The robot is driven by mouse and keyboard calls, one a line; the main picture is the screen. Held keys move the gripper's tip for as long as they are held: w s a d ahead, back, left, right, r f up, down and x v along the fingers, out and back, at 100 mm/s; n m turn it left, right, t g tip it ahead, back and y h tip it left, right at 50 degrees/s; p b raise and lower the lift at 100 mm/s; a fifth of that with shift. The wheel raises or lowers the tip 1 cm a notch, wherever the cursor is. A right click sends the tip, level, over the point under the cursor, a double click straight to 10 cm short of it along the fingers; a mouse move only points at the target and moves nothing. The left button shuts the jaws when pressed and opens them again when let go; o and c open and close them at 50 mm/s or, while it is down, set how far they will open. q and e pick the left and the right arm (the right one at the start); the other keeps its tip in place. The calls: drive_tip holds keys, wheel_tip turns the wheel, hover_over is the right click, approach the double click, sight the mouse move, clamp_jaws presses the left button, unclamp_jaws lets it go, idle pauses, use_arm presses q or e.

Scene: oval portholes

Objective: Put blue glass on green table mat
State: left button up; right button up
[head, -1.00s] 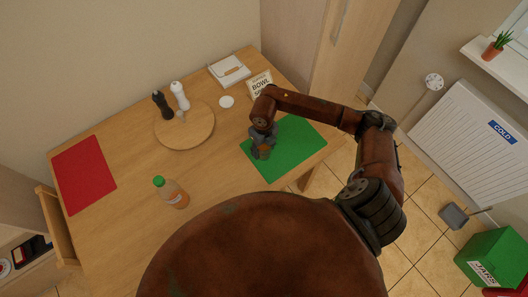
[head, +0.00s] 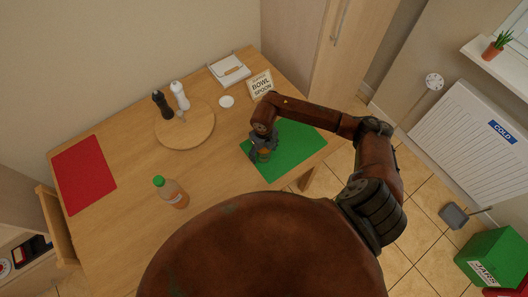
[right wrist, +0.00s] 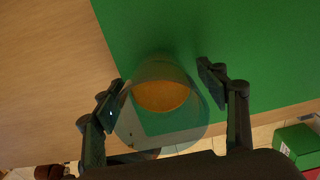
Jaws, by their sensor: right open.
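The blue glass (right wrist: 160,120) is see-through with a faint blue tint, and something orange shows at its bottom. It stands on the green table mat (right wrist: 240,50), close to the mat's left edge in the right wrist view. In the head view the glass (head: 264,155) shows small and partly covered by my right gripper (head: 261,150), over the left part of the mat (head: 295,146). In the right wrist view my right gripper (right wrist: 160,88) is open, one finger on each side of the glass, with gaps visible. My left gripper is not in view.
A bottle with a green cap (head: 172,193) stands left of the mat. A round wooden board (head: 186,130) with a black mill (head: 162,105) and a white mill (head: 180,97) is further back. A red mat (head: 84,174) lies far left. A sign (head: 260,84) stands behind the mat.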

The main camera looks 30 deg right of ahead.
wheel_tip(320, 180, up, 12)
drive_tip(key=shift+r, duration=0.15)
idle(0.5)
idle(0.4)
